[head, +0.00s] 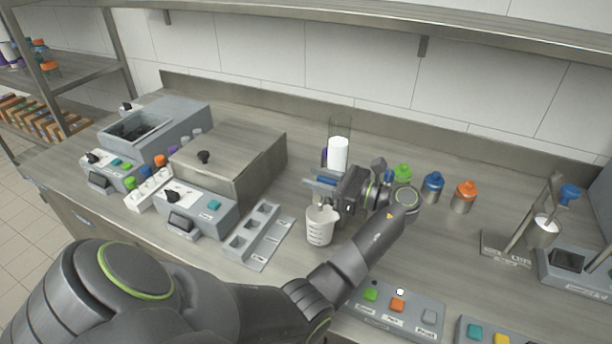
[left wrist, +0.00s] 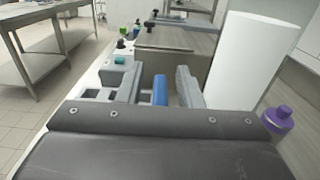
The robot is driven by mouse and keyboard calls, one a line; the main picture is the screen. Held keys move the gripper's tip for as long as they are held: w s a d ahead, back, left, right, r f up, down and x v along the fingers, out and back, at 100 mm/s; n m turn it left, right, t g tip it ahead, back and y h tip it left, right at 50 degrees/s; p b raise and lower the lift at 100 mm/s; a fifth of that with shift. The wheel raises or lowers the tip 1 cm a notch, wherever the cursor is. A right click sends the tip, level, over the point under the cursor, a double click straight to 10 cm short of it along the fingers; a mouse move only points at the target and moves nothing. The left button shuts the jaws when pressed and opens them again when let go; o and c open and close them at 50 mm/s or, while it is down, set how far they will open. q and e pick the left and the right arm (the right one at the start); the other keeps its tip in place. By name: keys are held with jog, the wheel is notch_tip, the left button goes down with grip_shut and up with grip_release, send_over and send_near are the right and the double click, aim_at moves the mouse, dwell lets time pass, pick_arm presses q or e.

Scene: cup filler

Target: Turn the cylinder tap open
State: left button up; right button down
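The clear cylinder (head: 339,150) with white contents stands upright near the wall; its white body (left wrist: 240,62) fills the right of the left wrist view. The blue tap handle (head: 326,180) sits low on its left side, partly hidden by my gripper. My left gripper (head: 328,187) is at the tap. In the left wrist view, the blue handle (left wrist: 160,90) lies between my two open fingers, with gaps visible beside it. A white measuring beaker (head: 320,229) stands just below the tap and gripper. My right gripper is not in view.
Green (head: 402,174), blue (head: 433,184) and orange (head: 465,196) capped bottles stand right of my wrist. A slotted grey rack (head: 259,236) lies left of the beaker. A button panel (head: 395,311) is at the front. A purple-capped bottle (left wrist: 277,118) stands close by the cylinder.

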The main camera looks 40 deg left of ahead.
pick_arm(q)
jog(key=shift+d, duration=0.1)
grip_shut()
jog(key=shift+r, duration=0.1)
